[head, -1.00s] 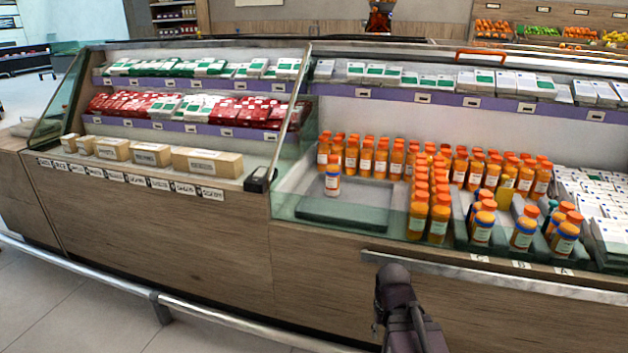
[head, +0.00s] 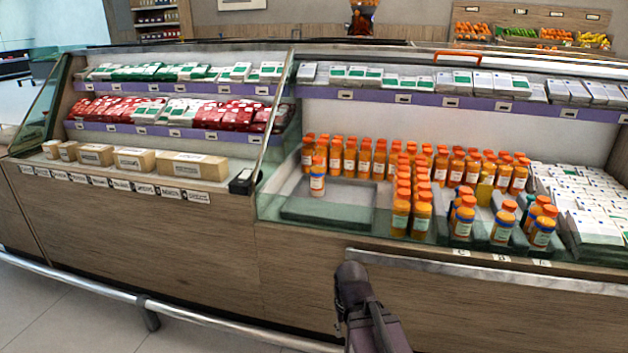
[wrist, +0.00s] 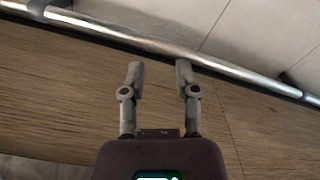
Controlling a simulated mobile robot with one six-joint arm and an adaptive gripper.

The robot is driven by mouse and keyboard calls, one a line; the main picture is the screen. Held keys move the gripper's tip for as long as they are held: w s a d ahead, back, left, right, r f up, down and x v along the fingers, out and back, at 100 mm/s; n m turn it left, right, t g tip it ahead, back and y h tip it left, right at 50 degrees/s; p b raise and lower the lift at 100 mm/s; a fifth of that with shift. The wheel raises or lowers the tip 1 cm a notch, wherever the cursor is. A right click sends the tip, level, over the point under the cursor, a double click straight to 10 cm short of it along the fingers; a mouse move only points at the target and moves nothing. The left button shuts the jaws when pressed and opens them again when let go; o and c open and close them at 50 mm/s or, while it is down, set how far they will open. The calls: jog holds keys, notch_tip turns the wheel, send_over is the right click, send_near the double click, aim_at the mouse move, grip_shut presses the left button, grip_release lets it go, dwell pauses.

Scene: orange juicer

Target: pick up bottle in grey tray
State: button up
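A single orange bottle (head: 317,180) with a white label and orange cap stands upright at the back of the flat grey tray (head: 325,212) in the display case. The rest of that tray is bare. My gripper (wrist: 159,72) shows in the wrist view with its two fingers apart and nothing between them. It points down toward the wooden counter front and the metal rail. In the head view my arm is at the bottom middle, in front of the case and below the tray. The fingers are not visible there.
Several rows of orange bottles (head: 380,160) stand behind and right of the tray. A glass front edge (head: 300,218) runs before it. A metal bar (head: 480,272) and a lower metal rail (head: 200,318) cross the case front. White boxes (head: 590,205) fill the right.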

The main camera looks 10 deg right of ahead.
dwell(0.3)
jog(key=shift+s+r+p, duration=0.1)
jog(key=shift+r+p, duration=0.3)
jog(key=shift+o, duration=1.2)
jog(key=shift+s+a, duration=0.1)
